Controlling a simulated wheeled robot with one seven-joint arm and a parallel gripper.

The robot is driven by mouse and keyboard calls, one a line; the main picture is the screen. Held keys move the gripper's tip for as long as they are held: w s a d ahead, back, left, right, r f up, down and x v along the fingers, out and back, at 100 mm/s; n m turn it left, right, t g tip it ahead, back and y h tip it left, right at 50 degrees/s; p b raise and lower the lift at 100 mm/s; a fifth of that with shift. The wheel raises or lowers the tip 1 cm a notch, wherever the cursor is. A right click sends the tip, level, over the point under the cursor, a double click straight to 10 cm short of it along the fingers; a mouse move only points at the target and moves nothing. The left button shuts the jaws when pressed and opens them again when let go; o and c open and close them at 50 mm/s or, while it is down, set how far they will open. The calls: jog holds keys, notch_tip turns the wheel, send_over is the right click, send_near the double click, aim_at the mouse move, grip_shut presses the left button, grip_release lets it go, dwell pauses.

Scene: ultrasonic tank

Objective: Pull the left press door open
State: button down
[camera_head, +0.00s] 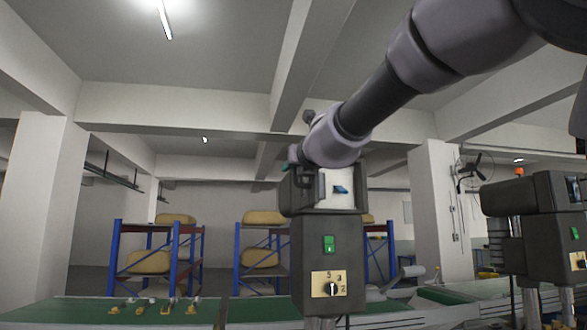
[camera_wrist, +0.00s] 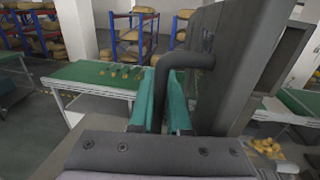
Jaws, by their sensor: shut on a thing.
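The left press (camera_head: 328,240) stands in the middle of the head view, a dark grey machine with a green switch and a yellow dial plate. Its upper housing shows a pale face with a blue mark. In the wrist view the grey door panel (camera_wrist: 228,60) fills the right of centre, with a black bent handle (camera_wrist: 190,60) on it. My gripper (camera_wrist: 163,85) has its teal fingers closed around the handle's lower part. In the head view my gripper (camera_head: 294,165) is at the housing's upper left, partly hidden by my arm. I cannot tell how far the door is open.
A second press (camera_head: 540,235) stands at the right. A green-topped bench (camera_head: 70,312) with several small tools runs along the front left. Blue racks (camera_head: 116,250) with tan sacks stand behind. Yellow parts (camera_wrist: 268,147) lie low at the right in the wrist view.

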jog(key=shift+w+r, duration=0.1)
jog(key=shift+r, duration=0.1)
jog(key=c, duration=1.2)
grip_release()
jog(key=shift+f, duration=0.1)
jog(key=shift+o, duration=0.2)
jog(key=v, duration=1)
jog(key=shift+s, duration=0.4)
jog(key=shift+s+d, duration=0.1)
